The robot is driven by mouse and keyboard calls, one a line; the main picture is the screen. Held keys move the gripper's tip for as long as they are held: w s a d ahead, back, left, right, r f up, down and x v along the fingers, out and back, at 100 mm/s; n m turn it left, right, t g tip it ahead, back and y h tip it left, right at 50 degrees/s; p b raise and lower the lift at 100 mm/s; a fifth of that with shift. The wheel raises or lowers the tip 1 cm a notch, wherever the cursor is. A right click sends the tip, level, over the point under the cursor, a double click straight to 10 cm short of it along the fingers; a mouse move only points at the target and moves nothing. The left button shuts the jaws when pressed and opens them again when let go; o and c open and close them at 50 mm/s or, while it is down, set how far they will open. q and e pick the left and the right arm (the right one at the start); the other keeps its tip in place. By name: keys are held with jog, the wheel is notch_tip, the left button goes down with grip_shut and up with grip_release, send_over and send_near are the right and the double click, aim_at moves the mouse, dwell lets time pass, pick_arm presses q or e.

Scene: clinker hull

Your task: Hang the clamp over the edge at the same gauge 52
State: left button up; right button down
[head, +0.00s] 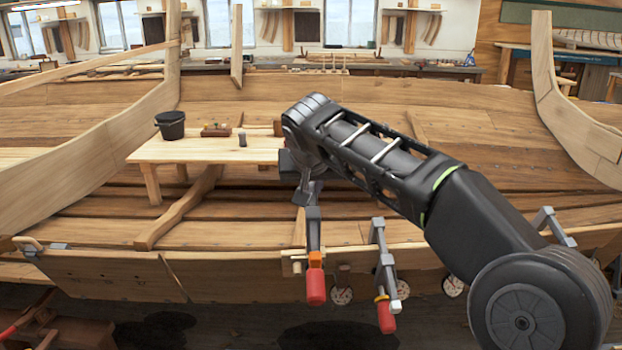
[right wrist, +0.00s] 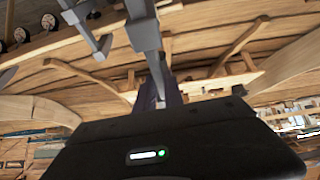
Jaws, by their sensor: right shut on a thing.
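My right gripper (head: 308,192) is shut on a clamp (head: 314,232) with a grey bar, an orange part and a red handle. The clamp hangs upright at the hull's top edge (head: 270,257); whether its jaw rests over the edge is unclear. In the right wrist view its grey bar (right wrist: 145,36) rises from my gripper (right wrist: 157,92). A second clamp (head: 380,250) with a red handle hangs on the edge just to the right. Round dial gauges (head: 342,295) sit below the edge; their numbers are too small to read. My left gripper is out of view.
Another grey clamp (head: 553,226) is on the edge at the far right, partly behind my arm. A wooden table (head: 150,152) inside the hull carries a dark bucket (head: 171,125) and small items. The edge left of the held clamp is mostly clear.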

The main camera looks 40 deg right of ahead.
jog(key=shift+r, duration=0.15)
jog(key=shift+f, duration=0.25)
notch_tip(320, 180, down, 5)
jog(key=b, duration=0.4)
jog(key=shift+r, duration=0.1)
jog(key=shift+w+d+f+b, duration=0.15)
jog(key=shift+f+b, duration=0.15)
jog(key=shift+f, duration=0.25)
jog(key=shift+w+d+f+b, duration=0.1)
jog(key=shift+f+b, duration=0.15)
jog(key=shift+f, duration=0.3)
jog(key=shift+f+b, duration=0.4)
jog(key=shift+f, duration=0.2)
jog(key=x, duration=0.1)
jog(key=b+x, duration=0.1)
jog(key=x, duration=0.1)
jog(key=shift+s+a+f, duration=0.1)
jog(key=shift+s+f, duration=0.05)
jog(key=shift+f, duration=0.2)
jog(key=shift+f+b, duration=0.45)
jog(key=shift+f, duration=0.1)
jog(key=shift+w+d+f+b, duration=0.25)
jog(key=shift+f+b, duration=0.3)
jog(key=shift+f, duration=0.2)
jog(key=shift+w+d+f+b, duration=0.15)
jog(key=shift+w+f+b, duration=0.1)
jog(key=shift+f+b, duration=0.4)
jog(key=shift+w+d+f+b, duration=0.25)
jog(key=shift+f+b, duration=0.15)
jog(key=shift+f, duration=0.45)
